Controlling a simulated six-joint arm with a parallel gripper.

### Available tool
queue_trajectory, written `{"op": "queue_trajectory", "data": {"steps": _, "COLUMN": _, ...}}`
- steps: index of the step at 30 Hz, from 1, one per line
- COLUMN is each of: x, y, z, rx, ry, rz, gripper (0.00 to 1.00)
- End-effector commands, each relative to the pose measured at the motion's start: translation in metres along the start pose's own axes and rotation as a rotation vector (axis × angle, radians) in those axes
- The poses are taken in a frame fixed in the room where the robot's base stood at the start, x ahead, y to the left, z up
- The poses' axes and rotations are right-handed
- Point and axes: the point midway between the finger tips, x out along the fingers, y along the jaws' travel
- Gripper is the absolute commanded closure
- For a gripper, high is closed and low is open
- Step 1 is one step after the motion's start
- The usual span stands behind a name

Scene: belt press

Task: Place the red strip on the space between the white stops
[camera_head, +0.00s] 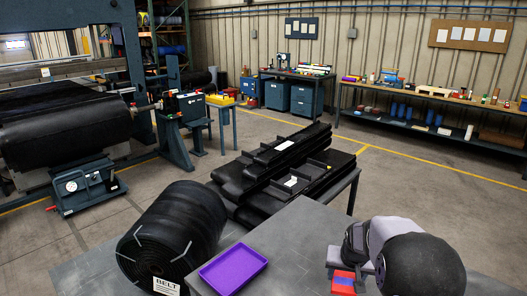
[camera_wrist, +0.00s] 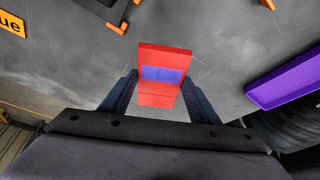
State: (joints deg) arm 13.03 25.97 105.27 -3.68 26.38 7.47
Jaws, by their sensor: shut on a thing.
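The red strip (camera_wrist: 164,55), a red bar with a blue-violet patch across it, is between the two dark fingers of my gripper (camera_wrist: 159,88) in the wrist view. My gripper is shut on it, and its far end sticks out past the fingertips. In the head view the red strip (camera_head: 341,287) shows in part below my gripper (camera_head: 348,272), over the grey table (camera_head: 300,225) at the front right. My arm hides part of it. I cannot make out the white stops in either view.
A purple tray (camera_head: 233,268) lies on the table, left of my gripper; it also shows in the wrist view (camera_wrist: 285,85). The wrist view shows a dark frame (camera_wrist: 105,12) and an orange label (camera_wrist: 12,24).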

Motion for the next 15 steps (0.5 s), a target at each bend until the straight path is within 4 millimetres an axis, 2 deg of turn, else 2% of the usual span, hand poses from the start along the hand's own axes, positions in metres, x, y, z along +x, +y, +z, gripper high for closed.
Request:
{"op": "queue_trajectory", "data": {"steps": 1, "x": -0.005, "y": -0.013, "z": 0.01, "rx": -0.031, "ry": 0.0, "rz": -0.013, "gripper": 0.74}}
{"op": "queue_trajectory", "data": {"steps": 6, "x": -0.02, "y": -0.049, "z": 0.049, "rx": -0.133, "ry": 0.0, "rz": -0.056, "gripper": 0.74}}
{"op": "queue_trajectory", "data": {"steps": 12, "x": -0.034, "y": -0.077, "z": 0.092, "rx": -0.231, "ry": 0.0, "rz": -0.096, "gripper": 0.74}}
{"op": "queue_trajectory", "data": {"steps": 15, "x": -0.038, "y": -0.084, "z": 0.105, "rx": -0.262, "ry": 0.002, "rz": -0.107, "gripper": 0.74}}
